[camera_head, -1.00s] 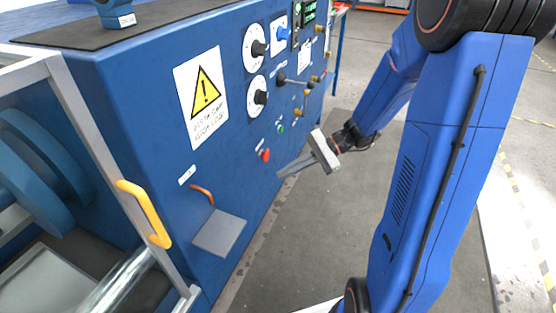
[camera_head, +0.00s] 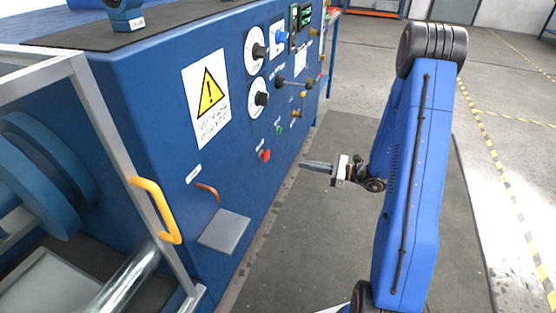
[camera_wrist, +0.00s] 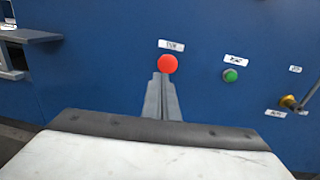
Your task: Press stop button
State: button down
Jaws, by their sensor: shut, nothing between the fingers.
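The stop button is a red round button (camera_head: 265,155) low on the blue front panel of the machine, under a small white label. In the wrist view the red button (camera_wrist: 167,64) is just beyond the fingertips, in line with them. My gripper (camera_head: 305,164) is shut and empty, its fingers pointing left toward the panel. In the head view a gap shows between the fingertips and the button. In the wrist view the closed fingers (camera_wrist: 161,78) overlap the lower edge of the button, so I cannot tell the distance there.
A green button (camera_head: 279,129) sits right of the red one; it also shows in the wrist view (camera_wrist: 230,75). A brass-coloured valve (camera_wrist: 289,101) is farther right. A grey shelf (camera_head: 224,232) juts out at lower left, near a yellow handle (camera_head: 155,208). The floor beside the panel is clear.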

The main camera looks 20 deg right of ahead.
aim_at(269, 156)
jog(key=shift+w+d+f+m+t, duration=0.3)
jog(key=shift+d+f+m+t, duration=0.3)
jog(key=shift+d+f, duration=0.25)
jog(key=shift+a, duration=0.1)
jog(key=x, duration=1.3)
jog(key=shift+w+a+f, duration=0.15)
jog(key=shift+w+a, duration=0.1)
jog(key=shift+w, duration=0.15)
